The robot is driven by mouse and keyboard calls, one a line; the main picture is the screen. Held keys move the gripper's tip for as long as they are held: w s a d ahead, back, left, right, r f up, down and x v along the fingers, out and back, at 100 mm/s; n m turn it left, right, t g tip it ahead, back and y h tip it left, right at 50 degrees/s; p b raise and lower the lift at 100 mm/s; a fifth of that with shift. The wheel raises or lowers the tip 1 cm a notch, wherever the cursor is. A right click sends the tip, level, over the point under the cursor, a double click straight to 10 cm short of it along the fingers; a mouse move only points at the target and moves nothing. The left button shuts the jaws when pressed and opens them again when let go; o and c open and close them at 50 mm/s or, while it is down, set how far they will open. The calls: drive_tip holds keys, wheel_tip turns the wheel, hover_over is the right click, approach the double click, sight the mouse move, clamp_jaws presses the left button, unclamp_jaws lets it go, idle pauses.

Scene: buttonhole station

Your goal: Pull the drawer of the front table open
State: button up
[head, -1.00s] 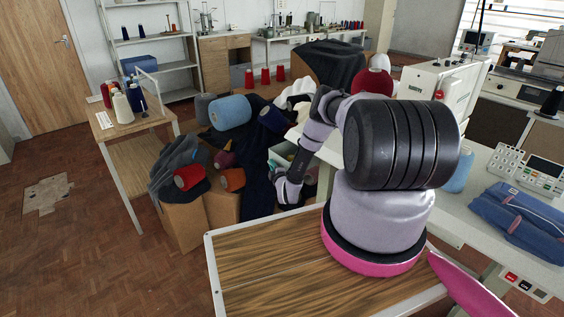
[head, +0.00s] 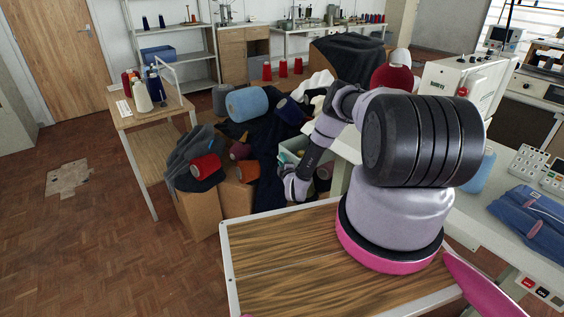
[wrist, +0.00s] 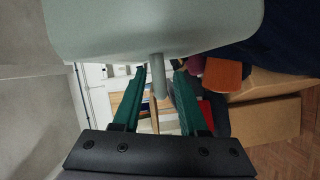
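The front table (head: 345,148) is white and stands to the right of my arm. A pale green box-like part (head: 288,157), which looks like its drawer, shows beside the table's left end behind my forearm. My gripper (wrist: 158,72) has two dark green fingers, spread apart. A slim grey post (wrist: 158,78) stands between them, with a visible gap on at least one side. The post comes from a large pale grey-green panel (wrist: 155,25) close to the wrist camera. Whether this panel is the drawer front is not clear. My fingertips are hidden in the head view.
Cardboard boxes (head: 198,212) with dark cloth and thread spools are left of my arm. A small wooden table (head: 130,122) with thread cones stands further left. The table also carries a white sewing machine (head: 452,88) and blue folded garment (head: 530,220).

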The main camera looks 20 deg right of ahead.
drive_tip(key=shift+s, duration=0.1)
drive_tip(key=s, duration=1)
drive_tip(key=shift+s+a+r, duration=0.2)
drive_tip(key=shift+s+r, duration=0.1)
drive_tip(key=shift+r, duration=0.15)
drive_tip(key=shift+s, duration=0.1)
